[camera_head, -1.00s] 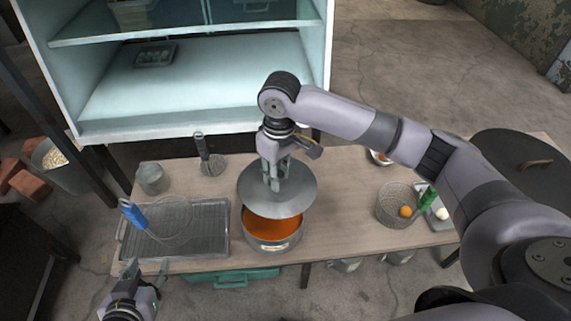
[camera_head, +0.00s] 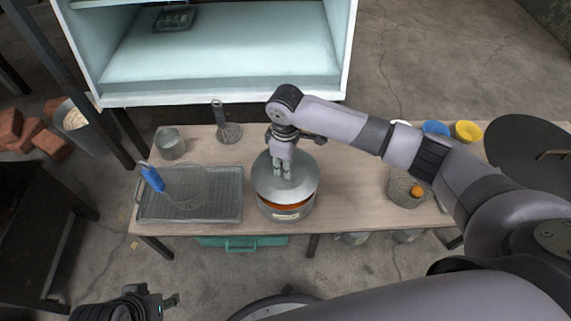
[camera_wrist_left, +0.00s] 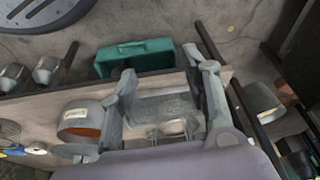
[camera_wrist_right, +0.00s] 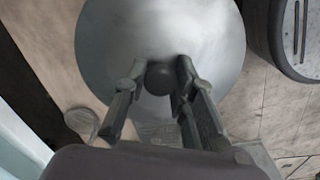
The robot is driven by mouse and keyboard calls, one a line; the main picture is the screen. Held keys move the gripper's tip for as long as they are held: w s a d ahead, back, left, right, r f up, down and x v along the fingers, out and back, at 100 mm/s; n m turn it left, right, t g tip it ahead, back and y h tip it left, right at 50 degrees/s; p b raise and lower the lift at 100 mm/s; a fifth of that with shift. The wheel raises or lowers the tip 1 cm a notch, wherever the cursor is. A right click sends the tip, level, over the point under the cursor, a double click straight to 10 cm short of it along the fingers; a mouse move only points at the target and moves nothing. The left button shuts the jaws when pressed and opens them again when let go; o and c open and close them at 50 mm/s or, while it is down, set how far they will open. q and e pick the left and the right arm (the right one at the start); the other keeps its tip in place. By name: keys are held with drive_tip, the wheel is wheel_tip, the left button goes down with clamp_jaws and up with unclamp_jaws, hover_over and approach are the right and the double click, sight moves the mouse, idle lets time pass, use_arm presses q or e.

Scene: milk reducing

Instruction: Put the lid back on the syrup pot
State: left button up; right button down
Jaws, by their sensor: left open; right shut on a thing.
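The syrup pot (camera_head: 289,213) stands on the wooden table, with orange syrup showing as a thin crescent at its front. My right gripper (camera_head: 283,173) is shut on the knob of the round grey lid (camera_head: 302,187), which covers most of the pot's opening. In the right wrist view the lid (camera_wrist_right: 160,35) fills the top, its dark knob between the fingers. Whether the lid touches the rim at the back is hidden. The pot also shows in the left wrist view (camera_wrist_left: 82,118). My left gripper (camera_head: 168,301) is open and empty, below the table's front edge.
A wire rack tray (camera_head: 225,212) with a blue-handled whisk (camera_head: 153,179) lies left of the pot. A metal cup (camera_head: 171,146) and a masher (camera_head: 229,132) stand behind. A wire basket (camera_head: 402,193) is at the right. The table between pot and basket is clear.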

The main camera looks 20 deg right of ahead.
drive_tip(key=shift+f+b, duration=0.6)
drive_tip(key=shift+b, duration=0.15)
drive_tip(key=shift+f+b, duration=0.2)
drive_tip(key=shift+b, duration=0.1)
drive_tip(key=shift+f, duration=0.15)
use_arm(q)
drive_tip(key=w+d+r+t+h, duration=0.1)
drive_tip(key=w+d+r+t, duration=0.1)
drive_tip(key=w, duration=0.4)
drive_tip(key=w+d+r+t+h, duration=0.1)
drive_tip(key=w+d+r+t, duration=0.1)
drive_tip(key=w+r+t, duration=0.2)
drive_tip(key=shift+w+d+t+b, duration=0.2)
drive_tip(key=shift+w+t+b, duration=0.2)
drive_tip(key=shift+w+t, duration=0.75)
use_arm(e)
drive_tip(key=shift+f, duration=1.2)
use_arm(q)
drive_tip(key=shift+w+g, duration=0.25)
drive_tip(key=shift+s+a+f+g, duration=0.15)
drive_tip(key=shift+s+f+g, duration=0.1)
drive_tip(key=shift+f+g, duration=0.1)
drive_tip(key=shift+s+a+f, duration=0.15)
drive_tip(key=shift+s+f, duration=0.05)
drive_tip(key=shift+s+f+g, duration=0.2)
drive_tip(key=shift+s+g, duration=0.05)
